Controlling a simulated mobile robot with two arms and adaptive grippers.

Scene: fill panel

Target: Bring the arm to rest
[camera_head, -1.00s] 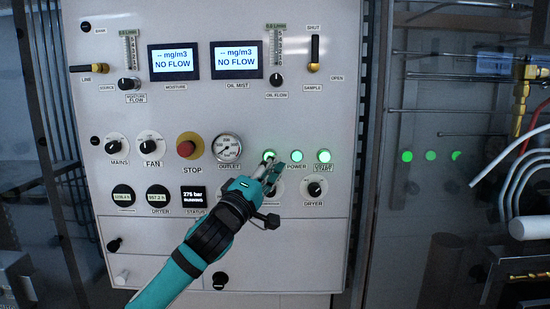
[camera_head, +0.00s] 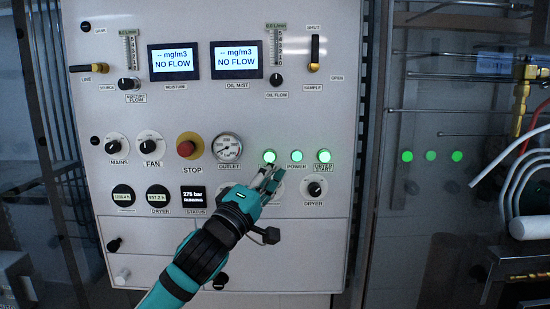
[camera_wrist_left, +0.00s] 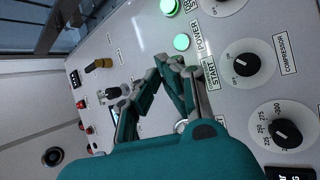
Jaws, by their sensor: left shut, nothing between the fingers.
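My left gripper (camera_head: 271,178) is shut and empty. In the head view its fingertips appear just below the left green light (camera_head: 269,156), covering part of that light's label and the knob beneath. The teal arm comes up from the bottom of the picture. In the left wrist view the gripper (camera_wrist_left: 178,68) shows its fingers together over the panel, near a green button (camera_wrist_left: 181,42) and the START and POWER labels. The gap between fingertips and panel is hard to judge. My right gripper is not in view.
The white panel (camera_head: 300,225) carries knobs, a red stop button (camera_head: 186,149), an outlet gauge (camera_head: 227,148), three lit green lights and two screens reading NO FLOW (camera_head: 236,60). A glossy dark surface (camera_head: 430,220) with pipes and hoses lies at the right.

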